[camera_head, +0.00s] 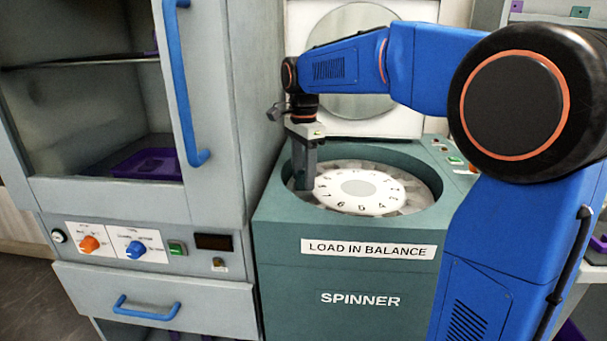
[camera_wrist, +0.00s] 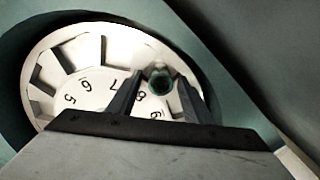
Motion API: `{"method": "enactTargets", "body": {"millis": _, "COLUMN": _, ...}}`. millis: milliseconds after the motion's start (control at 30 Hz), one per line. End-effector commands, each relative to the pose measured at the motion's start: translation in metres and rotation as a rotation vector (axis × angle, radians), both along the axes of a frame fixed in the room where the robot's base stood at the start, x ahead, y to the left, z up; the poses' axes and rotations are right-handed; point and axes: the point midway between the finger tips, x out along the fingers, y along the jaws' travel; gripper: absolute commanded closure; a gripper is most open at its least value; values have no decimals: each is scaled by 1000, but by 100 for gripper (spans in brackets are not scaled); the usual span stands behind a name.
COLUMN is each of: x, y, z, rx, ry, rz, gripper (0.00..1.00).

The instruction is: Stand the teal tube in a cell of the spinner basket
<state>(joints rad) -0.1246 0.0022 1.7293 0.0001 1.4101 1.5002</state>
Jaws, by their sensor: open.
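The spinner basket (camera_head: 385,194) is a pale round wheel with a numbered white disk and cells around its edge, sunk in the spinner's open top. It also shows in the wrist view (camera_wrist: 88,88). The teal tube (camera_wrist: 160,83) shows end-on in the wrist view, a dark round mouth with a teal rim, in a cell beside number 8. It looks upright; its lower part is hidden. My gripper (camera_head: 304,180) reaches down into the basket's left side. In the wrist view its fingers (camera_wrist: 157,100) are open, one on each side of the tube. The tube cannot be made out in the head view.
The green spinner housing (camera_head: 350,275) surrounds the basket, with its round lid (camera_head: 352,60) raised behind. A grey cabinet (camera_head: 240,120) with a blue-handled door stands close on the left, holding a purple tray (camera_head: 147,163). Other visible cells near numbers 5 and 6 look empty.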

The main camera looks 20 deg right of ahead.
Motion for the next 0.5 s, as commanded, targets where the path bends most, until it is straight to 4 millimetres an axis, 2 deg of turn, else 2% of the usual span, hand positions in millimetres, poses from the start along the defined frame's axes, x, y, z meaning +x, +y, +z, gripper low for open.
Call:
{"method": "enactTargets", "body": {"millis": 167, "x": 0, "y": 0, "z": 11, "rx": 0, "ry": -1, "rz": 0, "gripper": 54}}
{"method": "enactTargets", "body": {"millis": 500, "x": 0, "y": 0, "z": 72, "rx": 0, "ry": -2, "rz": 0, "gripper": 54}}
